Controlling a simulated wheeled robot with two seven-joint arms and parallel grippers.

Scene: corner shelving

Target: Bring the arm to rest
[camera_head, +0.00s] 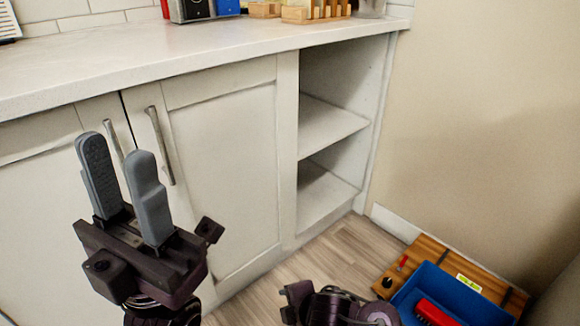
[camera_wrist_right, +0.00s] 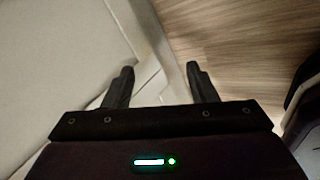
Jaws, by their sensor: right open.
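My left gripper (camera_head: 115,153) is in front of the white cabinet doors in the head view. Its two grey fingers point up, with a gap between them and nothing held. My right gripper (camera_wrist_right: 162,72) shows in the right wrist view, its dark fingers wide apart and empty. It points down past a pale cabinet edge toward the wood floor. In the head view only part of my right arm shows at the bottom middle, and its fingers are hidden.
The white counter (camera_head: 150,65) runs above cabinet doors (camera_head: 225,165) with metal handles. Open shelves (camera_head: 328,125) stand at the corner. A wooden crate (camera_head: 430,248) and a blue bin (camera_head: 455,290) holding a red object (camera_head: 434,312) are on the floor at lower right. Wood floor (camera_head: 335,252) is clear between.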

